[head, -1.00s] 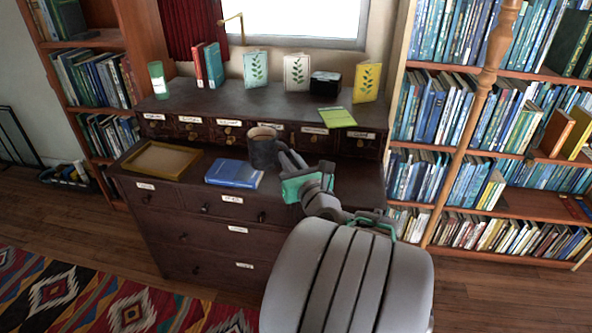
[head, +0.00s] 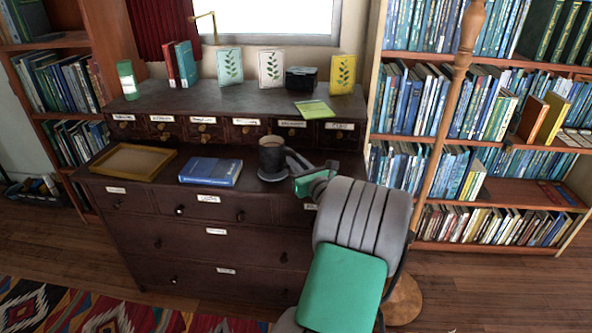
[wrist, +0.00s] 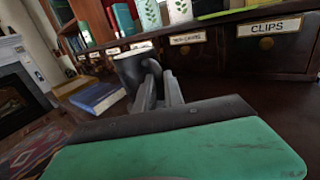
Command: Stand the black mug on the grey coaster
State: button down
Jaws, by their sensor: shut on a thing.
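The black mug (head: 271,159) is upright, with a brown top inside its rim, on the right part of the dresser's lower top. The grey coaster (head: 263,177) shows as a thin rim under the mug, mostly hidden by it. I cannot tell whether the mug's base touches the coaster. My gripper (head: 290,157) comes from the right and is shut on the mug at its handle side. In the wrist view the mug (wrist: 130,70) sits at the tips of my gripper (wrist: 153,75); the coaster is hidden there.
A blue book (head: 211,171) lies left of the mug, and a wooden tray (head: 134,174) lies farther left. Small labelled drawers (head: 240,133) rise behind. Upright cards, a black box (head: 300,79) and a green booklet (head: 314,109) are on the upper shelf.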

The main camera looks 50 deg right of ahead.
jog(key=shift+f, duration=0.4)
jog(key=shift+r, duration=0.1)
jog(key=c, duration=1.9)
grip_release()
jog(key=shift+f, duration=0.25)
jog(key=o, duration=0.5)
jog(key=shift+c, duration=0.2)
jog(key=shift+r, duration=0.1)
